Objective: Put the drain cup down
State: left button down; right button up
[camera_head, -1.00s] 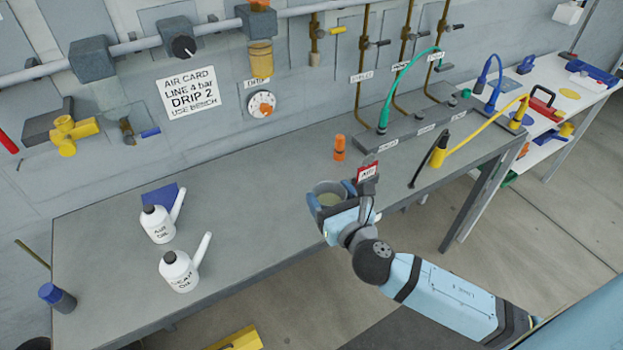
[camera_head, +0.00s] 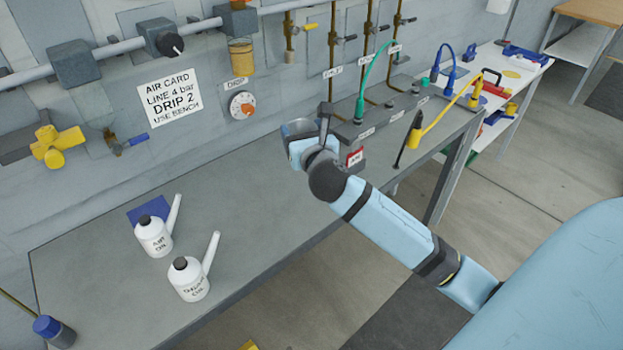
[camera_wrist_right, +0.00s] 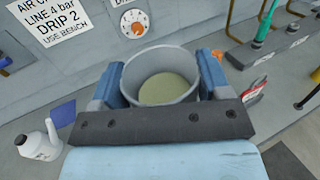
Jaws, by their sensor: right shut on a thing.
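The drain cup (camera_wrist_right: 161,62) is a grey round cup with pale yellowish liquid in it. My right gripper (camera_wrist_right: 160,82) is shut on the cup, one blue finger on each side of it. In the head view my right gripper (camera_head: 301,143) is over the back of the grey bench (camera_head: 230,210), below the round drip dial. Only part of the cup's rim (camera_head: 297,126) shows there, the rest hidden by the gripper. I cannot tell whether the cup's base touches the bench. My left gripper is not in view.
Two white oil cans, one labelled air oil (camera_head: 154,237), stand at the bench's left by a blue pad (camera_head: 149,209). A manifold block (camera_head: 385,122) with coloured hoses lies right of my gripper. The bench's middle is clear. A red-and-white tag (camera_head: 354,157) shows beside my wrist.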

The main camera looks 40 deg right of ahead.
jog(key=shift+d+f+b, duration=0.1)
jog(key=shift+f+b, duration=1.85)
jog(key=shift+f, duration=7.75)
jog(key=shift+f, duration=0.1)
jog(key=o, duration=0.9)
jog(key=shift+o, duration=0.2)
